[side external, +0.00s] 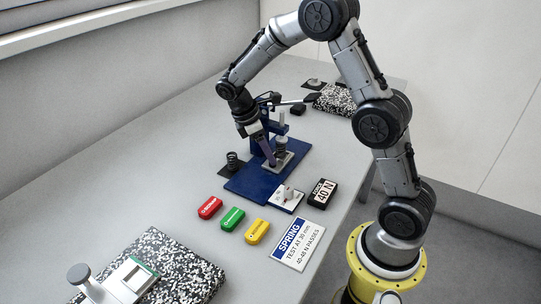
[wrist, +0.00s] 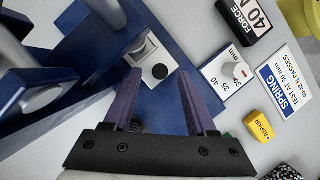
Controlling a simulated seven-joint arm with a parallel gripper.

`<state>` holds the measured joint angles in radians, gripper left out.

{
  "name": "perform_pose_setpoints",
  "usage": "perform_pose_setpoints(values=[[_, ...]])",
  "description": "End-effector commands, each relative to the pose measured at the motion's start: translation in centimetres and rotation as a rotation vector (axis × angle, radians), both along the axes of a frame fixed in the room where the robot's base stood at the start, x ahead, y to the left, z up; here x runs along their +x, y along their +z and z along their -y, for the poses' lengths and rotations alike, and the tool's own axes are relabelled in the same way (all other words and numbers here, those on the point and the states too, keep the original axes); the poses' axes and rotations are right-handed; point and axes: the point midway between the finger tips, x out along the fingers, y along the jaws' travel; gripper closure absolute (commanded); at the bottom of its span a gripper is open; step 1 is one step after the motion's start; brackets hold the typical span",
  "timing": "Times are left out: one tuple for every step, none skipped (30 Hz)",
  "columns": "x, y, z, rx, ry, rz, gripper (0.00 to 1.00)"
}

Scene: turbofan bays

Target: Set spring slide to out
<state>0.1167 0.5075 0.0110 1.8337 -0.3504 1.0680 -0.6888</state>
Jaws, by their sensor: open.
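The spring slide appears to be the light grey plate with a dark round knob (wrist: 160,71) on the blue tester base (wrist: 205,100). In the side view the pale plate (side external: 284,163) lies under the tester's column, partly behind my gripper. My gripper (wrist: 160,73) is open, with its two purple fingers pointing at the plate, one on either side of the dark knob in the wrist view. It also shows in the side view (side external: 271,160), low over the base. Contact with the slide cannot be told. A dark coil spring (side external: 233,158) stands on a black pad left of the base.
A dial plate with a white knob (side external: 288,193) and a force display reading 40 N (side external: 322,192) are close by. Red (side external: 210,207), green (side external: 232,219) and yellow (side external: 257,231) tags and a spring sign (side external: 297,244) lie in front.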

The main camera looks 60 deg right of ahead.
Motion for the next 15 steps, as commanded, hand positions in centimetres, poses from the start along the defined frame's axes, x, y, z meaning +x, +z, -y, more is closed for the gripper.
perform_pose_setpoints(values=[[-0.2, -0.6, 0.2, 0.0, -0.002, -0.002, 0.43], [-0.3, -0.9, 0.3, 0.0, -0.002, -0.003, 0.43], [-0.4, -1.2, 0.4, 0.001, -0.002, -0.001, 0.43], [-0.4, -1.4, 0.4, 0.0, -0.001, 0.0, 0.43], [-0.5, -1.5, 0.5, 0.001, -0.002, -0.001, 0.43], [-0.5, -1.7, 0.5, 0.001, -0.002, -0.001, 0.43], [-0.6, -1.8, 0.5, 0.001, 0.0, -0.001, 0.43], [-0.6, -1.9, 0.5, 0.001, 0.0, -0.001, 0.43], [-0.6, -1.9, 0.6, 0.001, 0.0, -0.001, 0.43], [-0.6, -1.9, 0.6, 0.001, 0.0, -0.001, 0.43], [-0.6, -2.0, 0.6, 0.0, 0.0, 0.0, 0.43], [-0.6, -1.9, 0.6, 0.001, 0.0, 0.001, 0.43], [-0.6, -1.9, 0.6, 0.001, 0.0, 0.001, 0.43], [-0.6, -1.9, 0.6, 0.001, 0.0, 0.001, 0.43], [-0.6, -1.9, 0.6, 0.0, 0.0, 0.0, 0.43]])
